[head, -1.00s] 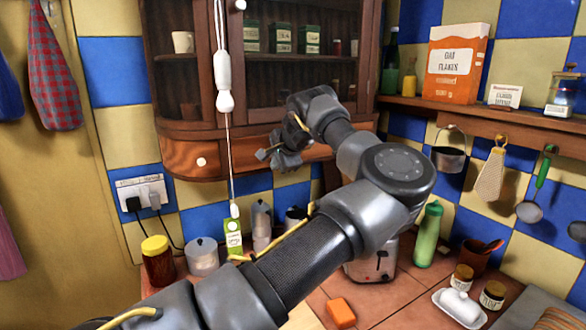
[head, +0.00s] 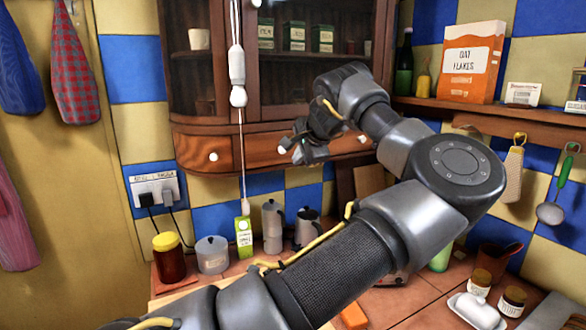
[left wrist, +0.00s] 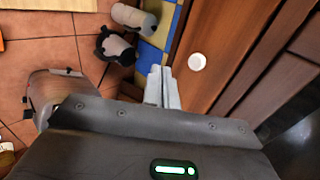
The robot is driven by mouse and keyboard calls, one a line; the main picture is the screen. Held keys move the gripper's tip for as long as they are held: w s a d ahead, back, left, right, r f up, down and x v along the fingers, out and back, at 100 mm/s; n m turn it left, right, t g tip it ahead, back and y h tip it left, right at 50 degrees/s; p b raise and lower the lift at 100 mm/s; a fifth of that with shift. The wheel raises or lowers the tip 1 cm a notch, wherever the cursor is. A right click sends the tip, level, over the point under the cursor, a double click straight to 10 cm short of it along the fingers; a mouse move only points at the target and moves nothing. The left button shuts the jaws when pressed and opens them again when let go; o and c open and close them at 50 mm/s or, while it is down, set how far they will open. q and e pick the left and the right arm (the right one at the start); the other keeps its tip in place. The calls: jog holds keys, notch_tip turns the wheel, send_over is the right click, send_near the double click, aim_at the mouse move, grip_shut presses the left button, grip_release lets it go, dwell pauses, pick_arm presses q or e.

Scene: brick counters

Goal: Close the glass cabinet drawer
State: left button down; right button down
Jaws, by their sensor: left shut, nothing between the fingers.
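The dark wooden glass cabinet (head: 305,92) hangs on the tiled wall, with a row of brown drawer fronts along its bottom. A left drawer front (head: 190,143) has a white knob (head: 213,156); another white knob (head: 362,139) shows at the right. My left gripper (head: 297,155) is shut and empty in front of the drawer row, hiding part of it. In the left wrist view, the shut fingers (left wrist: 162,88) are beside a brown drawer front (left wrist: 228,38) and a white knob (left wrist: 197,61). Whether they touch it, and how far any drawer stands out, I cannot tell. My right gripper is not in view.
A white cord with a pull (head: 238,75) hangs before the cabinet. Below, the tiled counter holds a yellow-lidded jar (head: 168,258), a canister (head: 212,255), a green-white carton (head: 243,238) and a moka pot (head: 272,227). A shelf (head: 470,113) with an oat flakes box (head: 465,62) is at right.

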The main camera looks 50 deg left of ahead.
pick_arm(q)
jog(key=b+v, duration=0.1)
jog(key=v, duration=0.5)
jog(key=shift+a+f, duration=0.1)
